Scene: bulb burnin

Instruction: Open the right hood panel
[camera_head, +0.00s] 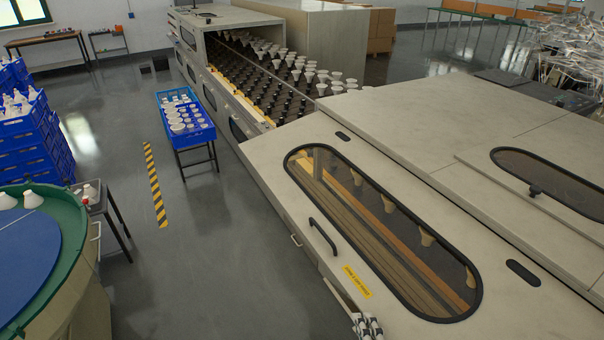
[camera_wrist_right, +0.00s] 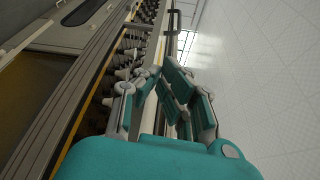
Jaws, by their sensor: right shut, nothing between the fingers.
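A grey hood panel (camera_head: 290,205) with a long rounded window (camera_head: 395,235) slopes across the near side of the large machine in the head view. It looks closed. A black bar handle (camera_head: 322,236) sits on its lower left part, above a yellow label (camera_head: 357,281). My right gripper (camera_head: 367,324) is at the bottom edge of the head view, below the label and apart from the handle. It is partly cut off by the frame. In the right wrist view its teal fingers (camera_wrist_right: 168,82) are shut with nothing held. My left gripper is not in view.
Bulbs (camera_head: 300,75) stand in rows in the machine's open far section. A blue crate on a stand (camera_head: 207,134) and a green-rimmed round table (camera_head: 85,235) stand to the left. The grey floor (camera_head: 225,235) between them and the machine is free.

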